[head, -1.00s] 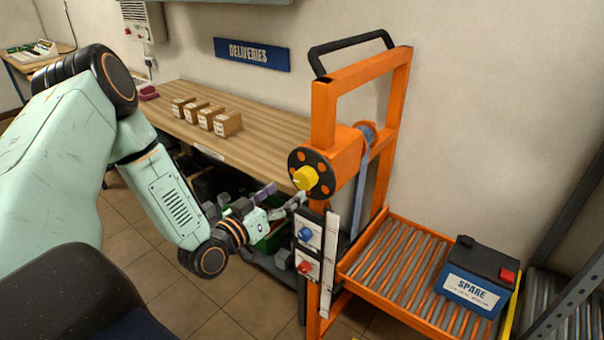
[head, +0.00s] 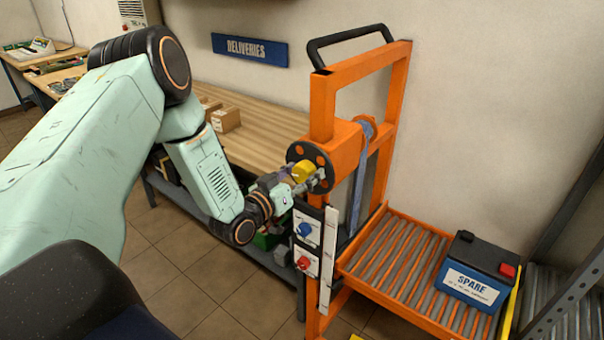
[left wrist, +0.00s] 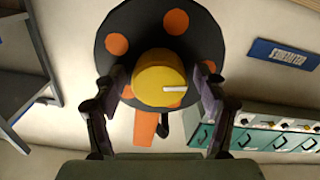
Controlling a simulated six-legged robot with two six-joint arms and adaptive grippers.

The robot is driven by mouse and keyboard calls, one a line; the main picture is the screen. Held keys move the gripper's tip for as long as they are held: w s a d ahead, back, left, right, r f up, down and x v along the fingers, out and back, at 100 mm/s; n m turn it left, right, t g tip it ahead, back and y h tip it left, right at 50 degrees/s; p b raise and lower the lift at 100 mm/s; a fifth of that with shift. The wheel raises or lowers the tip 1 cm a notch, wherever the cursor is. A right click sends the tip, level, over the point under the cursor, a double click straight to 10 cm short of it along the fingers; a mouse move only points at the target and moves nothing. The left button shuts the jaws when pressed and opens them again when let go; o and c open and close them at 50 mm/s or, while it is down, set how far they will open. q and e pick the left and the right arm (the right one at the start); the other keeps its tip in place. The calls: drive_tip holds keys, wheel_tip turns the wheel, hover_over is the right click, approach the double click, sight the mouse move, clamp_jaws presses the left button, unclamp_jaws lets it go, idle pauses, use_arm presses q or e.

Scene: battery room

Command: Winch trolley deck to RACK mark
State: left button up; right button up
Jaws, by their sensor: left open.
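The orange winch trolley (head: 318,105) stands against the wall, with a grey strap (head: 360,185) running down its mast. Its black winch disc (head: 298,152) has orange spots and a yellow knob (head: 302,172) at the centre. The roller deck (head: 385,262) carries a blue battery marked SPARE (head: 475,275). My left gripper (head: 305,178) is at the knob. In the left wrist view the open fingers stand on either side of the yellow knob (left wrist: 165,80), which has a white line on its face. I cannot tell if they touch it. The RACK mark is not readable. My right gripper is not in view.
A panel (head: 308,245) with a blue knob and a red knob is just below my left gripper. A wooden bench (head: 265,130) with cardboard boxes (head: 226,119) runs along the wall. Grey rack rollers (head: 575,325) lie to the right. Tiled floor is clear at the front.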

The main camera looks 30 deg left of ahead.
use_arm(q)
drive_tip(key=c, duration=1.1)
drive_tip(key=shift+m+p, duration=0.55)
drive_tip(key=shift+m, duration=0.55)
drive_tip(key=shift+c, duration=0.2)
drive_tip(key=shift+m, duration=0.8)
drive_tip(key=o, duration=1.1)
drive_tip(key=shift+o, duration=0.2)
drive_tip(key=shift+s, duration=0.15)
drive_tip(key=s, duration=1.1)
drive_tip(key=shift+s+a, duration=0.4)
drive_tip(key=shift+a, duration=0.05)
drive_tip(key=shift+w, duration=0.1)
